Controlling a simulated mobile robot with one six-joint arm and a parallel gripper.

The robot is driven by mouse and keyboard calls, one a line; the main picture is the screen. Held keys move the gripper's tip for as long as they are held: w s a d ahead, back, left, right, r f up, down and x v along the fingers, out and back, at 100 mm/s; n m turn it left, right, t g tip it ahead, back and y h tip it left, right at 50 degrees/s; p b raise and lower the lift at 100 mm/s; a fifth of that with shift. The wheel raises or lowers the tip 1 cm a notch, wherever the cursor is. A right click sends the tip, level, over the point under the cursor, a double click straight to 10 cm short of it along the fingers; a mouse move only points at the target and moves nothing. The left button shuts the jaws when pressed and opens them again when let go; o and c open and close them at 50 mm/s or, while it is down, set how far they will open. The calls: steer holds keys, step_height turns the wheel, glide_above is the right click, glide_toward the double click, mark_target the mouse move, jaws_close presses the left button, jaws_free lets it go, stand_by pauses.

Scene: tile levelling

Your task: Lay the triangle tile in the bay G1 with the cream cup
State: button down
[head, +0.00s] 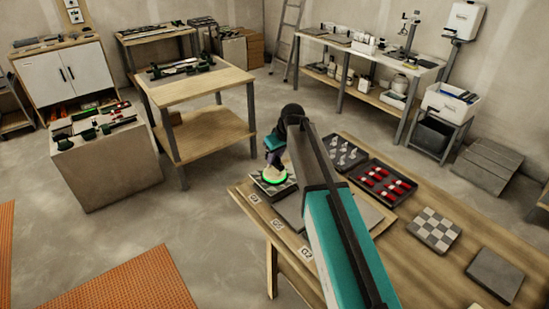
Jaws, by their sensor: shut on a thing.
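My gripper (274,154) is at the left end of the long wooden bench, its fingers partly hidden by my arm. It is shut on the cream cup (288,166), of which only a little pale surface shows. A bright green ring glows at the cup's lower end. Directly below is a tile with a dark and light pattern (265,188), apparently triangles, at the bench's left corner. I cannot tell whether the cup touches it. Small white bay labels line the front edge; the nearest (306,253) seems to read G2, and the others are too small to read surely.
A checkered tile (434,216) and a grey slab (495,275) lie to the right. Bare wood (460,190) shows between them.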

mark_target(275, 171)
steer(key=shift+f+b, duration=1.25)
steer(key=shift+f, duration=1.2)
stand_by(2.2)
steer(key=c, duration=1.6)
jaws_free()
steer(key=shift+o, duration=0.2)
steer(key=shift+s+r, duration=0.1)
steer(key=b+v, duration=0.3)
steer(key=v, duration=1)
steer(key=shift+r, duration=0.3)
steer(key=shift+r, duration=0.1)
